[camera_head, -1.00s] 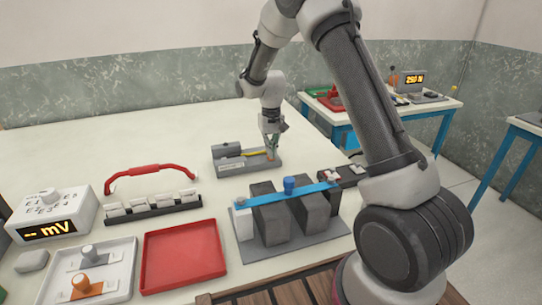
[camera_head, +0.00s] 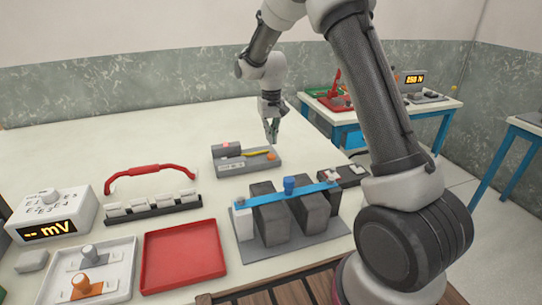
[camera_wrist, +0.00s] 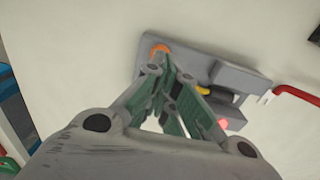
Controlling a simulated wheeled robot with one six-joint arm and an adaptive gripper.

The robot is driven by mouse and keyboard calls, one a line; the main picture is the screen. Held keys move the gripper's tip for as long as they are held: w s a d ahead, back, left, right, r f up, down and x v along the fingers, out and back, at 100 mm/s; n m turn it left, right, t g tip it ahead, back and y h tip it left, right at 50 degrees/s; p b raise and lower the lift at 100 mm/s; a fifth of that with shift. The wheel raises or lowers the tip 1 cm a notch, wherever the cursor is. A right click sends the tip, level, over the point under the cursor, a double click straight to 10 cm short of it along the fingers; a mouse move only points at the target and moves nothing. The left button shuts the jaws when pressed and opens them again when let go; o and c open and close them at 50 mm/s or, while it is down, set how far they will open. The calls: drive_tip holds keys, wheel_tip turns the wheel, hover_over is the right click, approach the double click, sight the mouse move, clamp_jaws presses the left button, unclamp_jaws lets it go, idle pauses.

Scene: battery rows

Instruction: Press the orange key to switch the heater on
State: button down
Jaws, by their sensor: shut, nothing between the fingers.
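The heater (camera_head: 230,165) is a low grey unit with a yellow strip (camera_head: 259,153) on top and the orange key (camera_head: 271,156) at its right end. A pink-red lamp (camera_head: 227,145) glows on its left block. My gripper (camera_head: 272,142) is shut and empty, just above and behind the orange key in the head view, apparently apart from it. In the wrist view the orange key (camera_wrist: 160,48) shows just beyond the fingertips (camera_wrist: 168,57), which hide part of it. The red lamp (camera_wrist: 222,124) also shows there.
In front of the heater stands a rack of grey blocks with a blue bar (camera_head: 288,193). The table behind the heater is clear.

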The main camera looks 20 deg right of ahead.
drive_tip(key=shift+d, duration=0.1)
drive_tip(key=d, duration=0.9)
drive_tip(key=shift+d, duration=0.4)
drive_tip(key=c, duration=2.2)
unclamp_jaws()
